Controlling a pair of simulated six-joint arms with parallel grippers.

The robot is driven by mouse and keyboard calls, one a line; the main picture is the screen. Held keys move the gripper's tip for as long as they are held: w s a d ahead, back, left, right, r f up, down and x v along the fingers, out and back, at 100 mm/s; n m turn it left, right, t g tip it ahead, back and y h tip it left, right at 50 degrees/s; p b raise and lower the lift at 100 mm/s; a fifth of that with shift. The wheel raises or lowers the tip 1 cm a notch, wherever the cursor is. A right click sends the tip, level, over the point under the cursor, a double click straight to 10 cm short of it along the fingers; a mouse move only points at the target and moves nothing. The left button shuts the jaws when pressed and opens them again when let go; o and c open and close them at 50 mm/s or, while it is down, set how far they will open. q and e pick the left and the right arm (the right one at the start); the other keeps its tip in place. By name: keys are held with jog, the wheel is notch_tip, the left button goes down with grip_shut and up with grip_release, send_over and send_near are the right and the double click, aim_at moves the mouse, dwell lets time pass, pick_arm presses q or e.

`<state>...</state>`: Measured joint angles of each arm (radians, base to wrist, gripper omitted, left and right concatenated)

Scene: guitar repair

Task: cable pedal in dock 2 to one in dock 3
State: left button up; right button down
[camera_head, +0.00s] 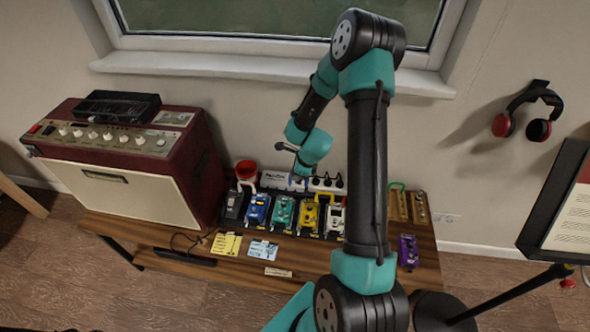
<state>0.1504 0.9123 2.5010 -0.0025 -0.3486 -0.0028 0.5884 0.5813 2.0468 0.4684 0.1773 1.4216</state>
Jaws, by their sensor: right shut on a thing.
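A row of pedals stands on a dark board: a black pedal (232,206), a blue pedal (257,208), a teal pedal (283,212), a yellow pedal (307,216) and a white pedal (335,219). A white cable loop (246,184) arches between the black and blue pedals. A yellow cable loop (323,196) is between the yellow and white ones. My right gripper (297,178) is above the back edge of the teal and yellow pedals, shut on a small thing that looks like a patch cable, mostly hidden. Dock numbers are not readable. My left gripper is out of view.
A red amplifier (120,150) stands left of the pedals. A power strip (325,184) lies behind them. A green cable (397,187) and a purple pedal (408,250) are right of my arm. Yellow (226,244) and blue (263,250) notes lie in front.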

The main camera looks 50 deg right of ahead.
jog(key=shift+a, duration=0.15)
jog(key=shift+f, duration=0.15)
notch_tip(320, 180, down, 6)
dwell(1.0)
jog(key=shift+s+f, duration=0.1)
jog(key=shift+f, duration=1.1)
dwell(1.8)
jog(key=c, duration=0.7)
grip_release()
jog(key=shift+r, duration=4)
